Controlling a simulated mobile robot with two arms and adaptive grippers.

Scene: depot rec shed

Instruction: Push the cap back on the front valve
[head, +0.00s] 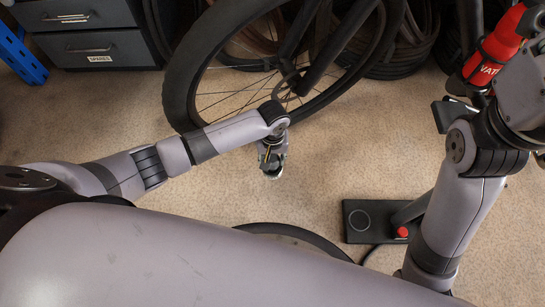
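The bicycle wheel (182,88), with a thick dark tyre and thin spokes, stands at the top middle. I cannot make out its valve or a cap. My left arm reaches in from the left across the lower part of the wheel. My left gripper (271,167) points down, small, with a pale tip, over bare floor just in front of the tyre. I cannot tell if its fingers are apart or hold anything. My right arm rises at the right and leaves the picture at the right edge.
A dark drawer cabinet (92,45) stands at the upper left beside a blue upright (20,55). Several tyres (405,45) are stacked behind the bicycle. A red bottle-like object (494,47) is at the upper right. A black box (362,220) lies on the floor by my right arm.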

